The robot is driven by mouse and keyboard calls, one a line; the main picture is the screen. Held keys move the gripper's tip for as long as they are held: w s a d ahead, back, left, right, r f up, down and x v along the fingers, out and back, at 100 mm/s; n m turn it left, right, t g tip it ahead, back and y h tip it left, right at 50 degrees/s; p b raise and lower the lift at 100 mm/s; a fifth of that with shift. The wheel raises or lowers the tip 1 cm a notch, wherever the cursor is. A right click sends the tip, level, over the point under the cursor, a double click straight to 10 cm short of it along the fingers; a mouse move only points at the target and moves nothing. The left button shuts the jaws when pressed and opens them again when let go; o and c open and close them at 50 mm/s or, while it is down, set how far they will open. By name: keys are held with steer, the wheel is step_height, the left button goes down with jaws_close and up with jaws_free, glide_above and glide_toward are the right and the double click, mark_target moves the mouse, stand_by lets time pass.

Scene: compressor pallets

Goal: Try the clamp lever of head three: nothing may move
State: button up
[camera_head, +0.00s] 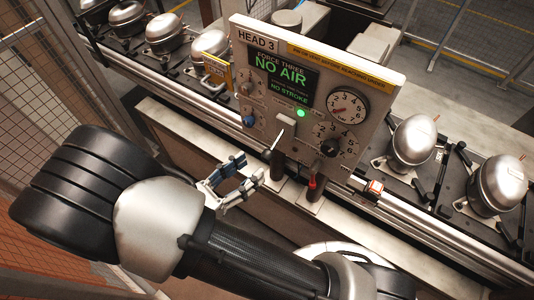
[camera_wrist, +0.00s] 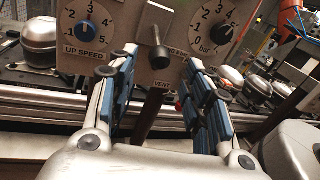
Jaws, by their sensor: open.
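The head three panel (camera_head: 262,44) carries a "HEAD 3" plate and a display (camera_head: 282,75) reading "FORCE THREE NO AIR" and "NO STROKE". My gripper (camera_head: 250,170) is open and empty in front of the panel's lower left part. In the wrist view, a dark lever with a rounded end (camera_wrist: 159,58) shows between my open fingers (camera_wrist: 162,68), apart from them. A "VENT" label lies below it. A red-handled lever (camera_head: 312,187) stands below the panel. No clamp label is readable, so I cannot tell which lever is the clamp lever.
An "UP SPEED" dial (camera_wrist: 88,28) and a "bar" dial (camera_wrist: 216,28) flank the dark lever. A green lamp (camera_head: 301,113) is lit. Silver compressors (camera_head: 414,142) stand on the conveyor on both sides. A mesh fence (camera_head: 45,85) is at left.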

mark_target(263, 159)
steer(key=x, duration=0.7)
steer(key=shift+c, duration=0.5)
jaws_close()
